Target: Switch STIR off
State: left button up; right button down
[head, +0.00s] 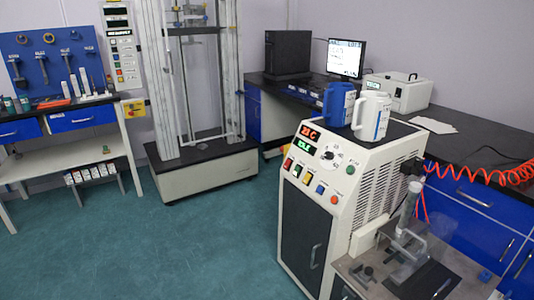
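A white cabinet machine (345,185) stands right of centre in the head view. Its sloped control panel (318,171) carries a red display (309,132), a green display (304,145) and a round dial (328,155). Along the lower panel are a red control (288,164), a green one (297,171), a yellow one (307,178), a blue one (320,189) and an orange-red one (334,199). A round green button (350,170) sits at the right. The labels are too small to read, so I cannot tell which control is STIR or its state. Neither gripper is in view.
A blue jug (338,104) and a white jug (372,116) stand on the machine's top. A clear-guarded fixture (408,238) and a coiled red hose (480,176) are at its right. A tall test frame (190,90) stands behind. The green floor (190,245) left of the machine is clear.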

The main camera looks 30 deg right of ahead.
aim_at(296, 171)
jog(key=i, duration=3.7)
jog(key=z, duration=2.6)
